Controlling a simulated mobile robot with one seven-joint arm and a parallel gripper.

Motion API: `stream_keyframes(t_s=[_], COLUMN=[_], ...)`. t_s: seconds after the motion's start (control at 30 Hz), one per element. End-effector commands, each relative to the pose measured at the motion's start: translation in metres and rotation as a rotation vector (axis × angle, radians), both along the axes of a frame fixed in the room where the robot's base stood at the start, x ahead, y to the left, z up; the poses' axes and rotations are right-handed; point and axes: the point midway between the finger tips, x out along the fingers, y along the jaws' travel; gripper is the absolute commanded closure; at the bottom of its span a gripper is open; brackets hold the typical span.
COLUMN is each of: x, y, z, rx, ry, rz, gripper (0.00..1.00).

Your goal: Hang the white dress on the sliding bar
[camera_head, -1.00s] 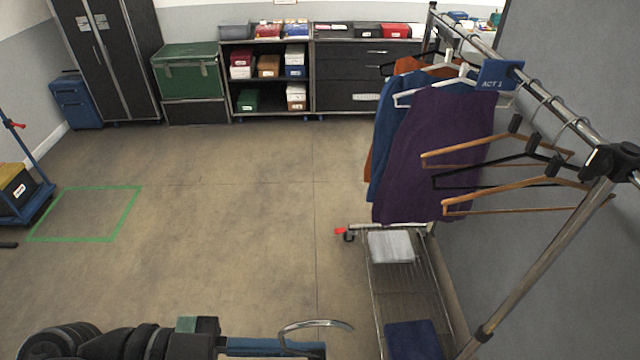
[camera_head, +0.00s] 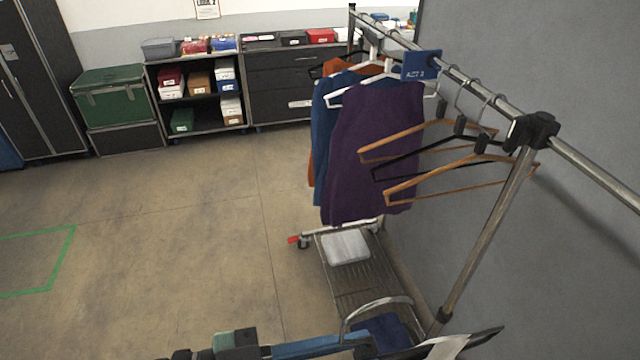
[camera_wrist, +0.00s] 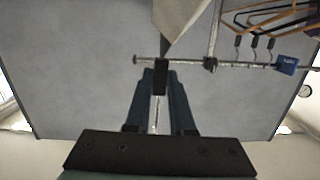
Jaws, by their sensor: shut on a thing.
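My gripper (camera_wrist: 162,92) is shut on the neck of a hanger, at the bottom centre of the wrist view. The hanger's large silver hook (camera_head: 378,303) stands up at the bottom of the head view. Part of the white dress (camera_head: 446,348) shows beside a dark hanger edge, cut off by the frame; a pale strip of it shows in the wrist view (camera_wrist: 176,30). The silver bar (camera_head: 590,173) runs from the back to the right edge, bare beyond its black joint. The hook looks apart from the bar, whose end (camera_wrist: 137,60) shows beyond my gripper.
Empty wooden hangers (camera_head: 450,183), a black hanger and a blue sign (camera_head: 421,65) hang on the bar behind the joint. Purple (camera_head: 375,150), blue and orange garments hang further back. A slanted post (camera_head: 487,240) supports the bar. Open floor (camera_head: 170,250) lies left; a grey wall stands right.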

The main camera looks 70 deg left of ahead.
Motion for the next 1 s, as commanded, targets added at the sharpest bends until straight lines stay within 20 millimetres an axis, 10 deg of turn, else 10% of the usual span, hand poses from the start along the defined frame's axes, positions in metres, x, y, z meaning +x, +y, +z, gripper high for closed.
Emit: stream_keyframes(t_s=[1.0], x=[0.092], y=[-0.004], z=[-0.001], rx=[0.005], ry=[-0.004], rz=[-0.003], gripper=[1.0])
